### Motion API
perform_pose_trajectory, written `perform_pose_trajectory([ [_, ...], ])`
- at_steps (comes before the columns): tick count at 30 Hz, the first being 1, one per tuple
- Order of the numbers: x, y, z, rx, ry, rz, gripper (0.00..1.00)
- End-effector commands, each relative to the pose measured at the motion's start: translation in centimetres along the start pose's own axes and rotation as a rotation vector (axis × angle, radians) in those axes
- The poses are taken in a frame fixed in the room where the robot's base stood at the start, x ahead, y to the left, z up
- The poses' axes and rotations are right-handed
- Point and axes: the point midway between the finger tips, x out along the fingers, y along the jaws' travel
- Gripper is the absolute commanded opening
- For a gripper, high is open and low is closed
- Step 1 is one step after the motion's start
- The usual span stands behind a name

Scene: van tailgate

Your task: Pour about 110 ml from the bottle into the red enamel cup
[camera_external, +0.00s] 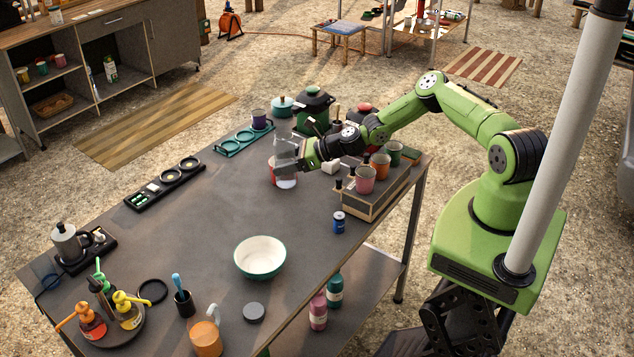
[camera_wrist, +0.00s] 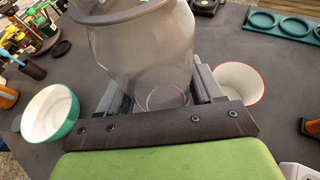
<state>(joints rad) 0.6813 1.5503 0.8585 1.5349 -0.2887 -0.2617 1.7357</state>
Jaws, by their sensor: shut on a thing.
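My gripper (camera_external: 293,160) is shut on a clear glass bottle (camera_external: 286,147), above the far part of the dark table. In the wrist view the bottle (camera_wrist: 145,45) fills the space between the fingers of my gripper (camera_wrist: 163,95). I cannot tell its exact tilt or how much liquid is in it. The red enamel cup (camera_external: 285,183) stands on the table just below the bottle and is partly hidden behind it and my gripper. In the wrist view the cup (camera_wrist: 240,80) stands to the right of the bottle, showing its white inside and red rim. No stream of liquid shows.
A wooden crate (camera_external: 372,205) with several coloured cups stands right of my gripper, with a blue can (camera_external: 338,222) in front. A green-rimmed white bowl (camera_external: 260,257) stands nearer; the table between is clear.

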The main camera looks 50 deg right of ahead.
Motion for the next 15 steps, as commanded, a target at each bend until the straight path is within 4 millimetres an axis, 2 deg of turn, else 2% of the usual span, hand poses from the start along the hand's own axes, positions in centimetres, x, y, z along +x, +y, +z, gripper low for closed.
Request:
perform_pose_trajectory([
  [7,1.1,0.0,-2.6,0.000,-0.002,0.000,0.23],
  [15,1.3,0.0,-3.0,-0.003,-0.003,0.000,0.23],
])
